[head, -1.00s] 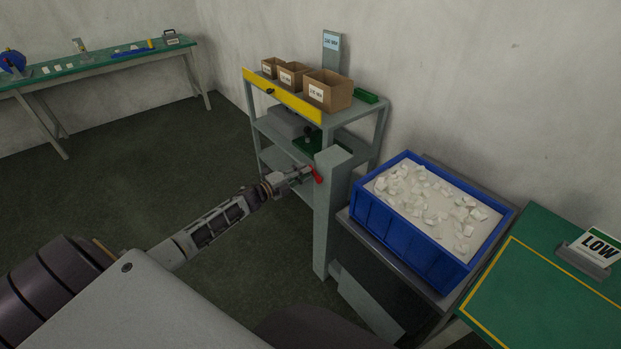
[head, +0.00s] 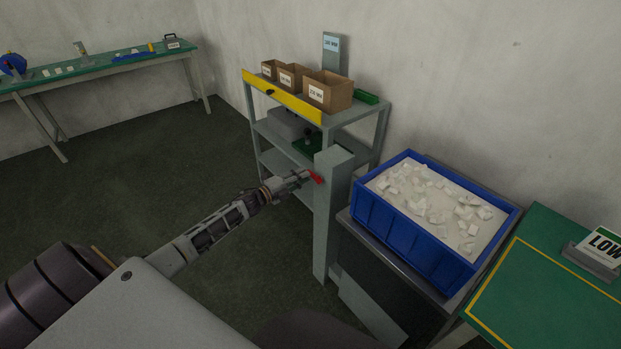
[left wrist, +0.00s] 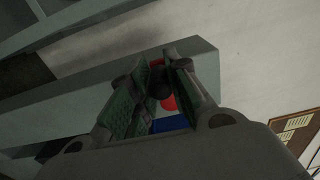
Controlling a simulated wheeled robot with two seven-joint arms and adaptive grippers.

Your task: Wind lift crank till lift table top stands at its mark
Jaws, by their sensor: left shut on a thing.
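The lift crank (head: 316,178) shows as a small red part at the side of a grey post (head: 326,230). My left gripper (head: 306,176) reaches in from the left and is shut on the crank. In the left wrist view the red crank (left wrist: 168,103) shows between the two fingers (left wrist: 160,85), with a dark knob at the fingertips. The lift table top (head: 352,222) is the grey surface under a blue bin (head: 400,231) of white pieces. I cannot make out its mark. My right gripper is not in view.
A grey shelf (head: 350,117) with a yellow front drawer and cardboard boxes (head: 327,91) stands behind the post. A green table (head: 545,290) with a LOW sign (head: 601,243) is at the right. A green bench (head: 100,68) stands far left. The floor at left is clear.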

